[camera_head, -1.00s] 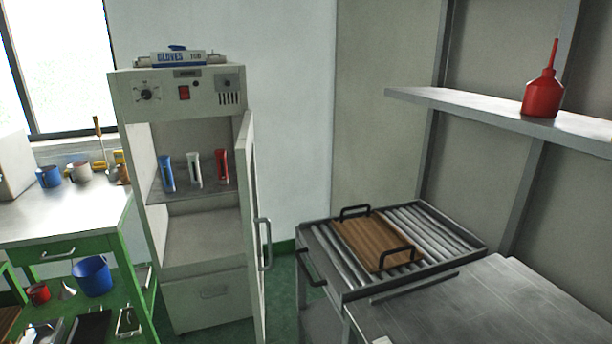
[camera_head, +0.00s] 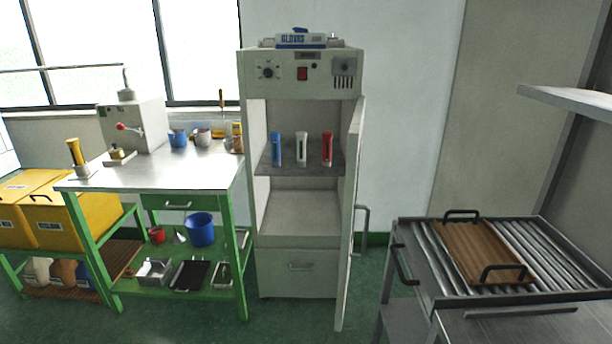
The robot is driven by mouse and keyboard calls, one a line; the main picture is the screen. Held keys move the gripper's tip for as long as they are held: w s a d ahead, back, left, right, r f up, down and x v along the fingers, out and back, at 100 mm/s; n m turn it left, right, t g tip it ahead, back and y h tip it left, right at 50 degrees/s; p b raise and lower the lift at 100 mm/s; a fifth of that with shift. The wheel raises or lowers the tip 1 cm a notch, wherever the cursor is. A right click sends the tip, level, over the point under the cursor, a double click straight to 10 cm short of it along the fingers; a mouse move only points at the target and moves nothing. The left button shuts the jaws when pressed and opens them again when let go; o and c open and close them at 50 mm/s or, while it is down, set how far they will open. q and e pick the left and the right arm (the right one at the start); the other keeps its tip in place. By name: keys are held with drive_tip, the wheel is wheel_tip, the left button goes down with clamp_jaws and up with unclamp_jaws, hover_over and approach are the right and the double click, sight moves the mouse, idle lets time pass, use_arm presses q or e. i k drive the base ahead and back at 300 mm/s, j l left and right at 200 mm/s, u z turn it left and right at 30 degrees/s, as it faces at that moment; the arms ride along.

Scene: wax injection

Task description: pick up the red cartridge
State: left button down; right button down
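The red cartridge (camera_head: 327,149) stands upright at the right end of a row on the upper shelf (camera_head: 285,170) inside the open cabinet (camera_head: 302,215). A white cartridge (camera_head: 301,148) stands beside it in the middle, and a blue cartridge (camera_head: 276,149) stands at the left. The three are apart from each other. The cabinet door (camera_head: 351,215) is swung open at the right side, its edge toward me. Neither of my grippers is in view.
A green-legged workbench (camera_head: 195,178) with a press (camera_head: 133,125) and cups stands left of the cabinet. A roller table (camera_head: 560,262) bearing a wooden tray (camera_head: 478,248) stands at the right. Green floor (camera_head: 290,322) is clear before the cabinet.

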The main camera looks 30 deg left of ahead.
sight(326, 152)
drive_tip(key=i+j, duration=0.15)
drive_tip(key=j, duration=0.15)
drive_tip(key=i+j+z, duration=0.15)
drive_tip(key=j, duration=0.2)
drive_tip(key=i+j, duration=0.2)
drive_tip(key=i+j+z, duration=0.15)
drive_tip(key=j, duration=0.3)
drive_tip(key=i+j, duration=0.1)
drive_tip(key=j, duration=0.25)
drive_tip(key=i+z, duration=0.05)
